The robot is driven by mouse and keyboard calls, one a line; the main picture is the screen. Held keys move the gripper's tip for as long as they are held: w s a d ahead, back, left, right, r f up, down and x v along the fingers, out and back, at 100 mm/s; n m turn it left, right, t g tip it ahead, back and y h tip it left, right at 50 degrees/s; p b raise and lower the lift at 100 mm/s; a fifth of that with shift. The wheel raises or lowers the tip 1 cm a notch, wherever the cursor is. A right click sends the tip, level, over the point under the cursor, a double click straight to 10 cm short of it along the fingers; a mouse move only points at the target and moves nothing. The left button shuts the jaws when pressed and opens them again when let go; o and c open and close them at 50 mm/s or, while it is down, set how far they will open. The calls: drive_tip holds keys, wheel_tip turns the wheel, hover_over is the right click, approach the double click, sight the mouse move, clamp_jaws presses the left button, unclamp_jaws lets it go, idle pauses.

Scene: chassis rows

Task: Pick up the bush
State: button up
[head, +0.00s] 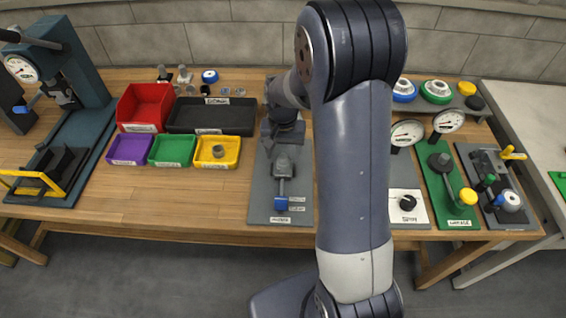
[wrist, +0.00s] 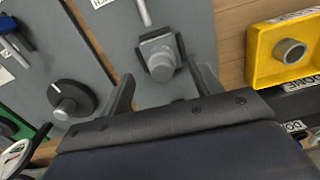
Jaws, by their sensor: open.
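The bush (head: 218,151) is a short grey metal ring in the yellow bin (head: 231,163), left of my arm in the head view. In the wrist view the bush (wrist: 290,51) shows its round opening, inside the yellow bin (wrist: 262,72) at the upper right. My gripper (wrist: 163,85) is open and empty, its two dark fingers spread apart. It is over the grey plate with a clamp-like fixture, to the side of the bin and apart from the bush. In the head view my arm partly hides the gripper.
A grey fixture plate (head: 264,200) with a blue-ended handle lies beside the yellow bin. Green (head: 172,163) and purple (head: 128,162) bins stand to its left, a black tray (head: 185,128) and red bin (head: 143,98) behind. Bench wood is clear in front of the bins.

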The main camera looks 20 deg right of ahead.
sight(283, 156)
drive_tip(key=shift+w+d+f+p, duration=0.1)
drive_tip(key=shift+w+f+p, duration=0.1)
drive_tip(key=shift+f, duration=0.9)
drive_tip(key=shift+w+d+f+p, duration=0.1)
drive_tip(key=shift+w+f+p, duration=0.1)
drive_tip(key=shift+f, duration=0.9)
drive_tip(key=shift+c, duration=0.3)
drive_tip(key=c, duration=1.1)
drive_tip(key=shift+c, duration=0.2)
drive_tip(key=shift+r, duration=0.1)
wheel_tip(283, 156, up, 10)
drive_tip(key=shift+f+b, duration=0.1)
drive_tip(key=shift+b, duration=0.45)
